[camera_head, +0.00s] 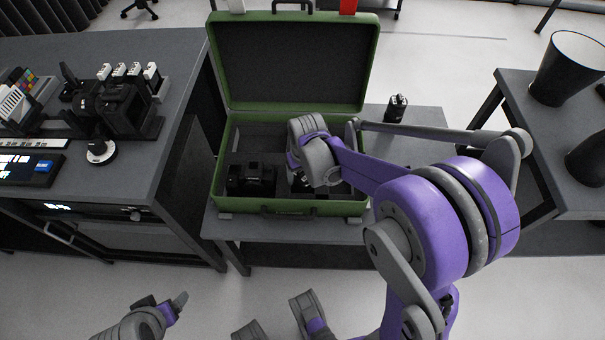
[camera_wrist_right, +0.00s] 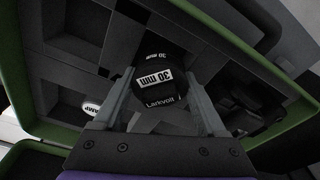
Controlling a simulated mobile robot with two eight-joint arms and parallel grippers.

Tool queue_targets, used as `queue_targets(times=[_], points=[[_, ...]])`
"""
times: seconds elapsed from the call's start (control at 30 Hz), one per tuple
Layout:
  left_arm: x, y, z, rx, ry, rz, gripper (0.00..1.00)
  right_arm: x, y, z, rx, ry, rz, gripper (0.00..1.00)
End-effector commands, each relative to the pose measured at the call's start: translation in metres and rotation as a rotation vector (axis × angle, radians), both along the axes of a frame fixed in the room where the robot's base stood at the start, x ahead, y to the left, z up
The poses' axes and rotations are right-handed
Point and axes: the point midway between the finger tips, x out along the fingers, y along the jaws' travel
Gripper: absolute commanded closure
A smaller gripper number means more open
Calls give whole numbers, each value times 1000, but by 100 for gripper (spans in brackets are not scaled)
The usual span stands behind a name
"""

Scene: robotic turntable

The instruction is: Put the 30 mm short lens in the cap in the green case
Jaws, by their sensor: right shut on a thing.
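The green case (camera_head: 222,155) stands open with its lid up, and its dark insert has several compartments. My right gripper (camera_head: 298,182) reaches down into the case, right of a black camera (camera_head: 250,181). In the right wrist view the right gripper (camera_wrist_right: 160,88) is shut on a black capped lens (camera_wrist_right: 158,101) marked "30 mm" and "Larkvolt". A second "30 mm" marking shows just beyond it, over the insert; I cannot tell whether the lens touches the compartment floor. My left gripper (camera_head: 166,305) is low at the bottom left, away from the case; its opening is unclear.
Another black cylindrical item (camera_head: 396,108) stands on the table right of the case. The left bench (camera_head: 150,185) holds camera gear and a keyboard-like panel. A dark bin (camera_head: 568,70) stands on the right table. A white oval label (camera_wrist_right: 91,108) lies in another compartment.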

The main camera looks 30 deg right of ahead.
Motion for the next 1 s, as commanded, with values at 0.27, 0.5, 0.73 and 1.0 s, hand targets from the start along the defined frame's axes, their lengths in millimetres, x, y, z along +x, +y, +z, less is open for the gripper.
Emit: queue_targets(times=[0.27, 0.5, 0.73, 1.0], points=[[0, 0, 0, 0, 0, 0, 20, 0, 0, 0, 0, 0, 0, 100], [0, 0, 0, 0, 0, 0, 20, 0, 0, 0, 0, 0, 0, 100], [0, 0, -4, 0, 1, 0, 20, 0, 0, -4, 0, 0, 0, 100], [0, 0, -7, 0, 2, 0, 20, 0, 0, -8, 0, 0, 0, 100]])
